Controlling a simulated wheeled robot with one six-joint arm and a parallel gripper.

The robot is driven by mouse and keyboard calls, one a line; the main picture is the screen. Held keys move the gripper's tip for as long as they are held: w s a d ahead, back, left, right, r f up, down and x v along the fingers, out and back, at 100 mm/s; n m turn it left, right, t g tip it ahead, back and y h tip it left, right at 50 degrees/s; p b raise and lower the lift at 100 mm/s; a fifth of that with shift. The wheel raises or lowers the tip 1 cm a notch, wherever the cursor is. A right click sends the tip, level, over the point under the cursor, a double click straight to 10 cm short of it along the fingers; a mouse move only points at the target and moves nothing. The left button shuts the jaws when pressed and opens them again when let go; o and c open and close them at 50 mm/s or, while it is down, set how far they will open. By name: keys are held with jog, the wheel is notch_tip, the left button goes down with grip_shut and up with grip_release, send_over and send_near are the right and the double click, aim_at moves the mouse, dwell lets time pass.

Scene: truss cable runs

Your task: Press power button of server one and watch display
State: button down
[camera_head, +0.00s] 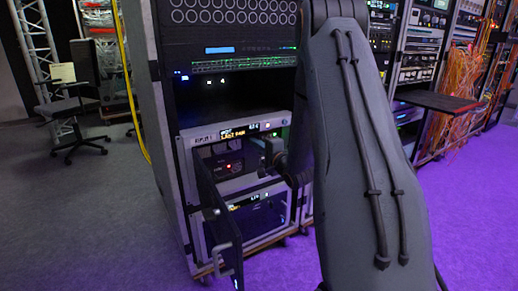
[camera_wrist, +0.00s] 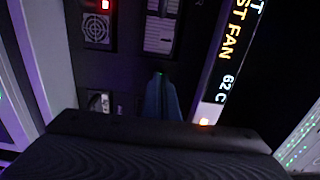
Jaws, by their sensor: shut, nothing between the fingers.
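Server one (camera_head: 213,158) appears to be the upper unit in the low part of the rack, its front exposed. Its display (camera_head: 236,132) is lit with yellow text, partly legible as "LAST FAN". In the wrist view the display (camera_wrist: 236,50) runs steeply down the right side, showing "ST FAN" and "62 C", cut off at the top. My gripper (camera_wrist: 160,76) is shut and empty, pointing at the dark front panel; contact cannot be told.
A dark hinged door (camera_head: 219,222) with handles hangs open in front of the lower rack. Another lit unit (camera_head: 254,198) sits below. An office chair (camera_head: 80,110) stands at left. A dark shelf (camera_head: 437,102) and orange cables (camera_head: 468,75) are at right.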

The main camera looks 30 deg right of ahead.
dwell(0.3)
jog(key=shift+w+a+r+p, duration=0.1)
jog(key=shift+w+r+p, duration=0.1)
jog(key=shift+w+p, duration=0.55)
jog(key=shift+w, duration=0.1)
jog(key=s+p, duration=0.4)
jog(key=s, duration=1)
jog(key=shift+s+d+f, duration=0.3)
jog(key=shift+s+d, duration=0.05)
jog(key=shift+s, duration=0.05)
